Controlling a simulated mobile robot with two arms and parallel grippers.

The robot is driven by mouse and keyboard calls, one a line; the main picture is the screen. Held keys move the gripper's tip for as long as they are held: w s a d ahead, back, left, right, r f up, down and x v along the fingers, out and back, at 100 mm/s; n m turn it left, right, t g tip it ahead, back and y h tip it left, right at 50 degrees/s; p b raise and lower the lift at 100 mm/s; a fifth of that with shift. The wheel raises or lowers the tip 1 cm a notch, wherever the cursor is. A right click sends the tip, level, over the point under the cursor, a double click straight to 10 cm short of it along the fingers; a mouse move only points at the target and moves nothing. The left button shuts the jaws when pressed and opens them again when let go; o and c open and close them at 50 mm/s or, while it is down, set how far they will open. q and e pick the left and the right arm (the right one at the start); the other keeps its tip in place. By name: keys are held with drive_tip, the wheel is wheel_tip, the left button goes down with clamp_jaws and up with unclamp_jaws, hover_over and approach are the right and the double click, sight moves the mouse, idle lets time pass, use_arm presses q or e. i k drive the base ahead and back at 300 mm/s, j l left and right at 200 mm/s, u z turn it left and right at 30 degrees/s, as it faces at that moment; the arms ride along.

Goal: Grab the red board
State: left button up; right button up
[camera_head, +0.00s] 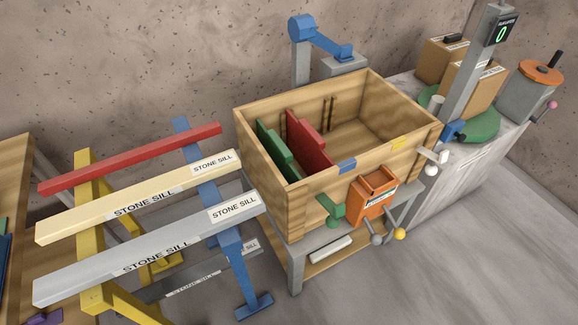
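A red board (308,141) with a stepped top edge stands upright inside an open wooden box (410,148). A green board (277,152) stands beside it on the left. The lower part of the red board is hidden by the box's front wall. A long red bar (130,158) also lies across a rack on the left, above two bars labelled STONE SILL. Neither of my grippers is in view.
The box stands on a grey bench (296,262). An orange box (372,197), a green part (331,208) and knobs stick out at its front. The blue rack upright (229,240) and sill ends are close to its left side. Grey floor (470,260) is clear at right.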

sight(306, 146)
drive_tip(key=i+l+u, duration=0.1)
drive_tip(key=l, duration=0.45)
drive_tip(key=i+l+u, duration=0.1)
drive_tip(key=i+l, duration=0.15)
drive_tip(key=l, duration=0.25)
drive_tip(key=i+l+u, duration=0.15)
drive_tip(key=l, duration=0.4)
drive_tip(key=i+l+u, duration=0.1)
drive_tip(key=l, duration=0.5)
drive_tip(key=i+l+u, duration=0.1)
drive_tip(key=l, duration=0.45)
